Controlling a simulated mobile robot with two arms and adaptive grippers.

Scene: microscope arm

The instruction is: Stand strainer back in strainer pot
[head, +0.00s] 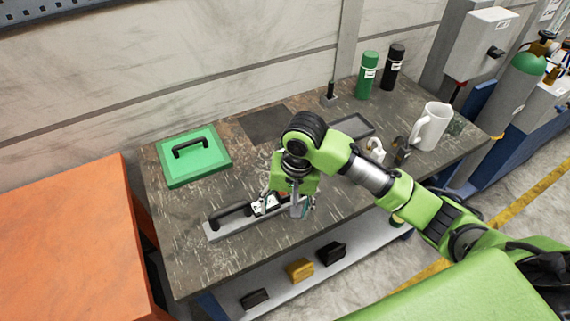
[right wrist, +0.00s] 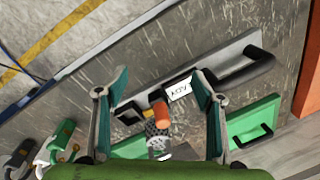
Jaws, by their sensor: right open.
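My right gripper (head: 284,204) is open, low over the front middle of the grey stone bench. In the right wrist view its two fingers stand apart (right wrist: 160,98). Between them shows a small grey speckled cylinder (right wrist: 156,129) with an orange end, perhaps the strainer; I cannot tell whether a finger touches it. In the head view the gripper hides most of this spot. No strainer pot can be told for sure; a white jug (head: 430,130) stands upright at the bench's right. My left gripper is not in view.
A grey plate with a black handle (head: 232,216) and a label lies beside the gripper. A green lid with a handle (head: 192,155) lies at the left. Green (head: 368,75) and black (head: 393,68) bottles stand at the back. A grey tray (head: 352,127) lies behind my arm.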

